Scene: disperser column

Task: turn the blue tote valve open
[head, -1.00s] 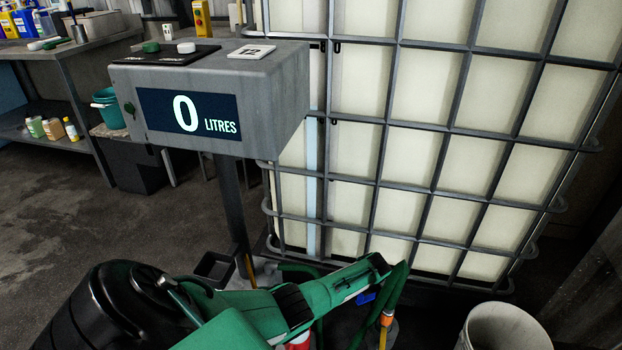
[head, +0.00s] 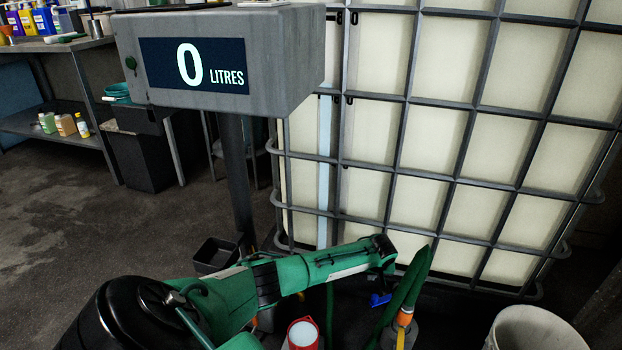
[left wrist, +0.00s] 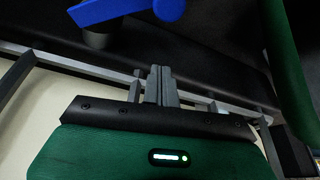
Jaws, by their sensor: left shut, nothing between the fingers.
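The blue valve handle (head: 379,299) sits low in front of the caged tote (head: 422,205), just below the end of my left arm in the head view. In the left wrist view the blue handle (left wrist: 171,9) is at the top edge, partly cut off, beyond my fingertips. My left gripper (left wrist: 161,72) is shut and empty, with its fingers together and apart from the handle in the picture. In the head view its fingertips cannot be made out beneath the wrist. My right gripper is not in view.
A grey display box (head: 215,60) reading 0 LITRES stands on a post left of the tote. Green hose-like lengths (head: 411,285) rise right of the valve. A white bucket (head: 530,325) stands at lower right, and a red-rimmed container (head: 302,334) at bottom centre.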

